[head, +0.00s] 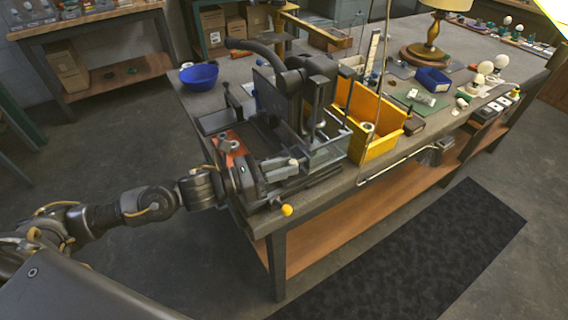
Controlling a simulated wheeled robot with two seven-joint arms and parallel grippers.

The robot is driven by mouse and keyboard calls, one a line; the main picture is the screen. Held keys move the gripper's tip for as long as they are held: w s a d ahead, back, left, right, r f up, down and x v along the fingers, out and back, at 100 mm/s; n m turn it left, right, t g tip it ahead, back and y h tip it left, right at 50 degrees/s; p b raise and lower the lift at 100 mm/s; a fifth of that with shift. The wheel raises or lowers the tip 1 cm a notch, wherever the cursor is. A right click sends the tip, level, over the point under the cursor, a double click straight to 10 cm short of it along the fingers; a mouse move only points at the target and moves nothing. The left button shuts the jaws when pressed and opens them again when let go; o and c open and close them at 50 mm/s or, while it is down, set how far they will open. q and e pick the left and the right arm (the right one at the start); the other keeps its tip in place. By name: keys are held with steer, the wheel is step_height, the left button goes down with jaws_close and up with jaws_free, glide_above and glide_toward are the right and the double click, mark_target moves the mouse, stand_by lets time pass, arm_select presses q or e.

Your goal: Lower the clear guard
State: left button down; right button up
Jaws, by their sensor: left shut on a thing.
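A dark bench press (284,95) with a curved handle stands at the near left end of the workbench. The clear guard (328,152) is a see-through panel with thin edges at the press's front right, beside the yellow bin. My left gripper (293,166) reaches in from the left, low at the front of the press. It is shut on what looks like the guard's near edge; its fingers and the exact contact are small and partly hidden. My right gripper is not in view.
A yellow bin (372,120) stands close right of the press. A yellow knob (287,210) sticks out at the bench's front edge. Dark matting (430,260) covers clear floor in front.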

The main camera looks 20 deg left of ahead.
arm_select(q)
steer(key=shift+f, duration=0.3)
steer(key=c, duration=1.5)
jaws_free()
steer(key=o, duration=0.3)
steer(key=shift+r, duration=0.6)
steer(key=s+d+r+p, duration=0.4)
steer(key=s+r+p, duration=0.8)
steer(key=s+p, duration=0.1)
steer(key=shift+s+p, duration=0.2)
steer(key=shift+p, duration=0.45)
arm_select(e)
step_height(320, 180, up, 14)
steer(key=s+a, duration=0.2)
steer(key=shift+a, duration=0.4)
